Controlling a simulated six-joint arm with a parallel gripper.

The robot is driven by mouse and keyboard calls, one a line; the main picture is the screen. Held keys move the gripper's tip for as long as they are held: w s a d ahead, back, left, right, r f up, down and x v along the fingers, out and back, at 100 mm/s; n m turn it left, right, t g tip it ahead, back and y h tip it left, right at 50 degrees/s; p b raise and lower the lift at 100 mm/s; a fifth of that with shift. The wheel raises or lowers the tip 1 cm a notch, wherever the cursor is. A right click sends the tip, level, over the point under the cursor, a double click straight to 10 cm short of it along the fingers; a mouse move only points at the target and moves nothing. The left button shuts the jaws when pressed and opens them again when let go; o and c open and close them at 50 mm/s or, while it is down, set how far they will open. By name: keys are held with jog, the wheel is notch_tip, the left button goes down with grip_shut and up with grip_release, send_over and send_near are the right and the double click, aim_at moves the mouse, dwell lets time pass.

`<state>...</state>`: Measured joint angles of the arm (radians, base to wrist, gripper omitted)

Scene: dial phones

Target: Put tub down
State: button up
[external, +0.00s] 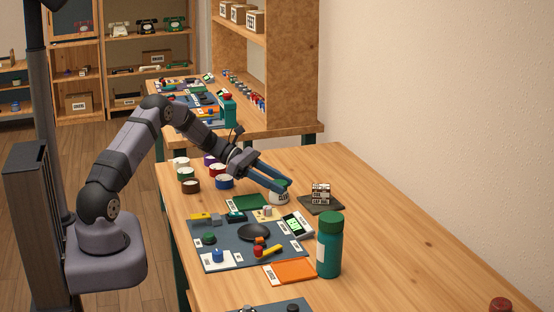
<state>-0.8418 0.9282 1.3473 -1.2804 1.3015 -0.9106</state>
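My gripper (281,186) reaches across the table from the left, its two long blue fingers on either side of a small white tub (280,198) with a green top. It appears shut on the tub. The tub is upright, low over or on the wood, between a dark green mat (251,202) and a black pad (314,207). I cannot tell whether its bottom touches the table. The fingers hide part of its top.
Several coloured tubs (217,170) stand in a cluster to the left. A grey mat (222,260) with small parts and a digital scale (294,226) lie in front. A labelled box (320,192) is on the black pad. A teal bottle (328,248) stands tall nearby. The table's right side is largely clear.

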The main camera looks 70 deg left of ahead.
aim_at(278, 182)
jog(key=shift+c, duration=0.5)
notch_tip(278, 182, up, 10)
jog(key=shift+r+b, duration=0.1)
jog(key=shift+b, duration=0.2)
jog(key=s+a+r+n+t+y+p, duration=0.1)
jog(key=s+a+r+n+y, duration=0.15)
jog(key=a+r, duration=0.2)
jog(key=a+f+n+t+y, duration=0.2)
jog(key=a+f+n+y, duration=0.2)
jog(key=a+n+y, duration=0.65)
jog(key=shift+s+a+f+m+h, duration=0.1)
jog(key=shift+a+f+m+h, duration=0.5)
jog(key=shift+f, duration=1.1)
jog(key=shift+s+a+f+m+h, duration=0.1)
jog(key=shift+a+f+m+h, duration=0.5)
jog(key=shift+f, duration=1.15)
jog(key=shift+s+a+f+m+h, duration=0.1)
jog(key=shift+a+f+m+h, duration=0.15)
jog(key=shift+f+m, duration=1.05)
jog(key=shift+f+n, duration=0.4)
jog(key=shift+f, duration=0.05)
jog(key=shift+f, duration=0.15)
jog(key=o, duration=1.2)
